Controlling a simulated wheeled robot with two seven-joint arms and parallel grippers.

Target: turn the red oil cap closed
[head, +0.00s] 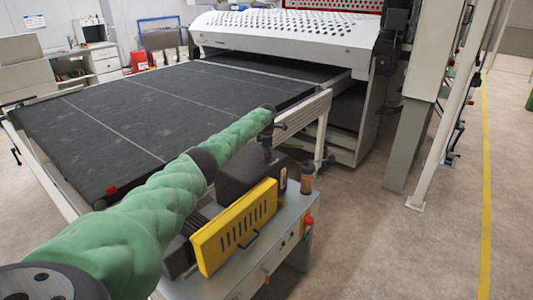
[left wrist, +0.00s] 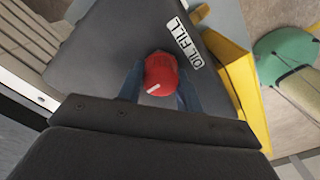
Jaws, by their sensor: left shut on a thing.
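The red oil cap (left wrist: 161,70) sits in the middle of the left wrist view, on a dark grey housing (left wrist: 105,55) beside a white "OIL FILL" label (left wrist: 183,43). A short white mark on the cap points toward the lower left. My left gripper (left wrist: 161,88) is shut on the cap, with a bluish finger on each side. In the head view my left gripper (head: 267,148) reaches down onto the dark housing (head: 248,178), and the cap is mostly hidden there. My right gripper is in neither view.
A yellow slotted guard (head: 235,228) stands in front of the housing, with a small copper-coloured cylinder (head: 307,180) to its right. A red button (head: 309,221) is on the cabinet side. The wide dark conveyor (head: 150,125) lies behind. Floor at the right is clear.

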